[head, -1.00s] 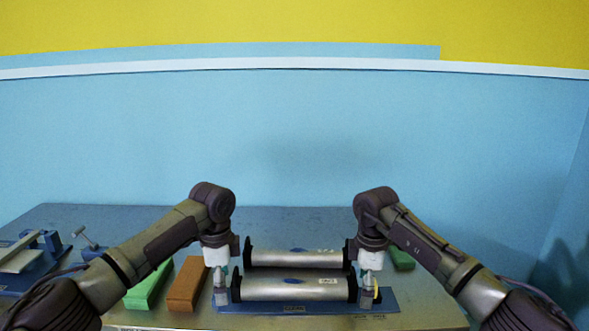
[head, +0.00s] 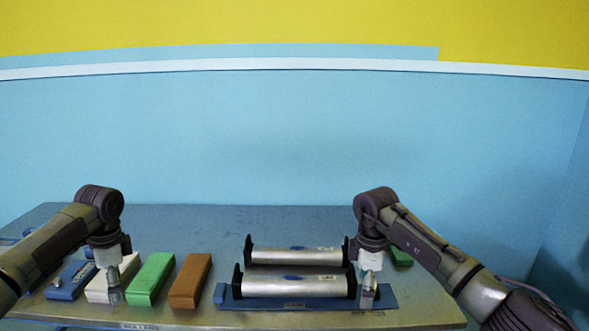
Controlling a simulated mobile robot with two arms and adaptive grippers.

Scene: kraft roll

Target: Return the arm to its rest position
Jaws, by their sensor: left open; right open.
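My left gripper (head: 114,289) is open and empty. It points down at the left of the table, in front of or above a white block (head: 98,290). My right gripper (head: 367,288) is open and points down at the right end of the front silver roller (head: 294,286). Whether its fingers touch the roller's end support is too small to tell. A second silver roller (head: 297,256) lies behind the front one. Both sit between black end brackets on a blue base (head: 262,303).
A green block (head: 152,279) and a brown block (head: 190,281) lie between my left gripper and the rollers. A blue item (head: 69,281) lies at the far left. Another green piece (head: 401,257) shows behind my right arm. The back of the table (head: 200,221) is clear.

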